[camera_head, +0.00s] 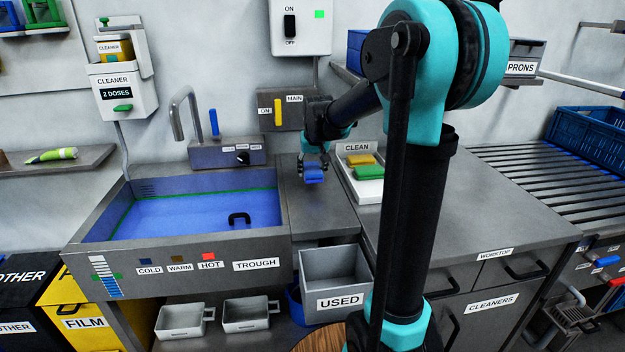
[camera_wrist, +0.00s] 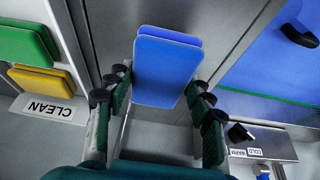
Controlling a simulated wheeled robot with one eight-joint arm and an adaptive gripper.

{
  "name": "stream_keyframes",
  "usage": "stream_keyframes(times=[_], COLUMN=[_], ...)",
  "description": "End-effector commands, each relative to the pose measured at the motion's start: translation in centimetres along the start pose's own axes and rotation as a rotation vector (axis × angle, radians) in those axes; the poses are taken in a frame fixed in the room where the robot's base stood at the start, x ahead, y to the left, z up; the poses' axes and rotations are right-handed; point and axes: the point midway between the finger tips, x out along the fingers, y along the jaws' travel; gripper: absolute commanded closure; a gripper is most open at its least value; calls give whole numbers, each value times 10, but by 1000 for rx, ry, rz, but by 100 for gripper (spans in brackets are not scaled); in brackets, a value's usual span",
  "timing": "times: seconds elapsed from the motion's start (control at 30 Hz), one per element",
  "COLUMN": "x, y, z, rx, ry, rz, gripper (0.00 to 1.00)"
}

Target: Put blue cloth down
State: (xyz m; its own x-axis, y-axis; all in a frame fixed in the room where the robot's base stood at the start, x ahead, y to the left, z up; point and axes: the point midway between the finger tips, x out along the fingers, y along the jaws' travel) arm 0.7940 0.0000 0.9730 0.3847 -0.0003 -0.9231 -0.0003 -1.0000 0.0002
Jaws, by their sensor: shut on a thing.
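The blue cloth (camera_head: 314,174) is a folded pad held in my gripper (camera_head: 313,168), above the grey counter between the trough and the clean tray. In the wrist view the blue cloth (camera_wrist: 167,68) sits between the two fingers of my gripper (camera_wrist: 158,97), which are closed on its sides. The clean tray (camera_head: 369,192), a white tray labelled CLEAN, stands just right of my gripper. It holds a yellow cloth (camera_head: 360,160) and a green cloth (camera_head: 369,173). The grey bin labelled USED (camera_head: 335,280) is below the counter's front edge.
The trough (camera_head: 200,206) at left holds blue water, with a tap (camera_head: 187,110) behind it. A control box (camera_head: 285,108) is on the wall behind my gripper. Free worktop (camera_head: 480,205) lies right of the clean tray. Two grey scoops (camera_head: 250,314) sit on the lower shelf.

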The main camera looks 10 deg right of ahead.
Motion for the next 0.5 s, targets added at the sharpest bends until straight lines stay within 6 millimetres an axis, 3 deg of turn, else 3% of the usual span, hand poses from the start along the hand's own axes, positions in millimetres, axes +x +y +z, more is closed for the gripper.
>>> stream_keyframes(times=[0.3,0.5], x=[33,35], y=[0,0], z=[14,15], rx=[0,0], ry=[0,0], rz=[0,0], gripper=[74,74])
